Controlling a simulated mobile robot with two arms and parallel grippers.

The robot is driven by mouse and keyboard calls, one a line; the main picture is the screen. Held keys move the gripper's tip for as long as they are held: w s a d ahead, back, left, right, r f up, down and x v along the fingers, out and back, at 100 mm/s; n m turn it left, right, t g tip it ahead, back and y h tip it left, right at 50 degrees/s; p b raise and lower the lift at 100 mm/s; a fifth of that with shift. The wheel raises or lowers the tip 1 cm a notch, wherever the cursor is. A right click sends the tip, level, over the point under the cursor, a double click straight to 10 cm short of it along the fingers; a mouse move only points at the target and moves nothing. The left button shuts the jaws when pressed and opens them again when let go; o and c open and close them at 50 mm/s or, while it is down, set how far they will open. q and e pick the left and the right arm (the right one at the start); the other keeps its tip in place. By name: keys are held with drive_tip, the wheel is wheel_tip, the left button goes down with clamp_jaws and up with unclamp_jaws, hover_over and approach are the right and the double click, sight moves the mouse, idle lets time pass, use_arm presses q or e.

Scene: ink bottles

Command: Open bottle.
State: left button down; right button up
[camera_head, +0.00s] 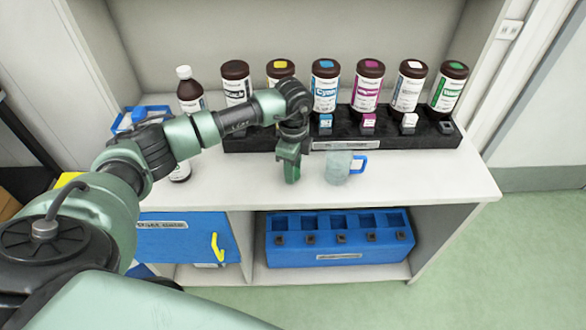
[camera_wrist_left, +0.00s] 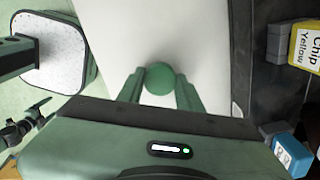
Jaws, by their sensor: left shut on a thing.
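My left gripper (camera_head: 291,170) is over the white counter, in front of the black rack. In the left wrist view its two green fingers (camera_wrist_left: 160,90) are shut on a round green piece (camera_wrist_left: 158,77); I cannot tell whether it is a bottle's cap. A brown bottle with a white cap (camera_head: 187,90) stands upright at the back left, its lower part hidden by my arm. Part of a labelled bottle (camera_head: 180,173) shows below my arm. Several large brown bottles, such as the cyan-labelled one (camera_head: 325,88), stand in a row at the back. My right gripper is not in view.
A glass beaker with a blue handle (camera_head: 338,168) stands close right of my left gripper. The black rack (camera_head: 400,142) holds small coloured pieces. A blue tray (camera_head: 340,250) sits on the shelf below. The counter's right front (camera_head: 430,180) is clear.

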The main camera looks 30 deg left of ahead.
use_arm(q)
drive_tip(key=shift+f, duration=0.45)
drive_tip(key=shift+f, duration=0.15)
drive_tip(key=c, duration=0.9)
unclamp_jaws()
drive_tip(key=shift+c, duration=0.2)
drive_tip(key=shift+r, duration=0.5)
wheel_tip(320, 180, up, 12)
drive_tip(key=b, duration=0.2)
drive_tip(key=shift+f, duration=0.25)
